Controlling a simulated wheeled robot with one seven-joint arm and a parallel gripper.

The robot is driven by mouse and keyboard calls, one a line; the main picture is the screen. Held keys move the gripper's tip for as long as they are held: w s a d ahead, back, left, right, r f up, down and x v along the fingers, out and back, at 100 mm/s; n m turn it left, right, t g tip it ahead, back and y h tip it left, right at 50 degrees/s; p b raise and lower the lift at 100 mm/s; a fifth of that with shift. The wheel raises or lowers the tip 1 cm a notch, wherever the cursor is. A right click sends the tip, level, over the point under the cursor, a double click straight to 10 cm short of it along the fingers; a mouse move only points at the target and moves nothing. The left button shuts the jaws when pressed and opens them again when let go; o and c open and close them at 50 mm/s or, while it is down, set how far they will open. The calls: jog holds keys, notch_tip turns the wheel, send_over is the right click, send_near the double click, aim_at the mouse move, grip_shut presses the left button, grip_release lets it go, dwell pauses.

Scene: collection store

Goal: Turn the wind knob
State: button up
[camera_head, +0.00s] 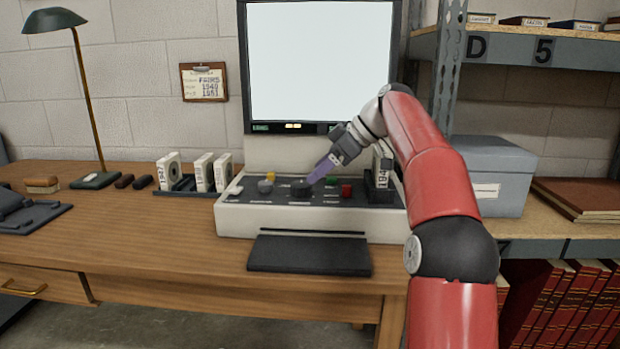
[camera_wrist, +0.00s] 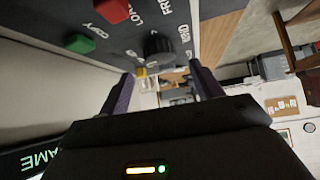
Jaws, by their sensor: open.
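The reader's control console (camera_head: 235,222) stands on the wooden desk below a bright screen. A dark round knob (camera_head: 300,190) sits mid-panel; the same knob shows in the wrist view (camera_wrist: 157,46). Lettering that seems to read WIND is printed near it, though I cannot be sure which control it labels. My gripper (camera_head: 312,180) points down and left at this knob from the upper right, its purple fingers close by. In the wrist view my gripper (camera_wrist: 162,75) is open, with nothing between its fingers. The knob appears just beyond the fingertips; contact is not visible.
A grey knob (camera_head: 265,187) and a yellow button (camera_head: 271,176) lie left of the dark knob. Green (camera_head: 331,180) and red (camera_head: 346,190) buttons lie right. The screen (camera_head: 320,62) rises behind. White film boxes (camera_head: 202,172) stand left; a grey box (camera_head: 487,175) stands right.

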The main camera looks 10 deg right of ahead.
jog(key=shift+v, duration=1.35)
jog(key=shift+a, duration=0.1)
jog(key=s+a+f+m+h, duration=0.2)
jog(key=s+a+m, duration=0.15)
jog(key=s, duration=0.35)
jog(key=s+a+f+m+h, duration=0.2)
jog(key=s+a+m+h, duration=0.1)
jog(key=s+a, duration=0.3)
jog(key=s+d+f+m+h, duration=0.1)
jog(key=s+f+m, duration=0.2)
jog(key=s+f, duration=0.5)
jog(key=s+d+f+m+t+h, duration=0.1)
jog(key=s+d+f+m+h, duration=0.1)
jog(key=s+f, duration=0.7)
jog(key=s+m, duration=0.1)
jog(key=s, duration=0.4)
jog(key=shift+s+d+t, duration=0.25)
jog(key=shift+s+t, duration=0.05)
jog(key=shift+r, duration=0.1)
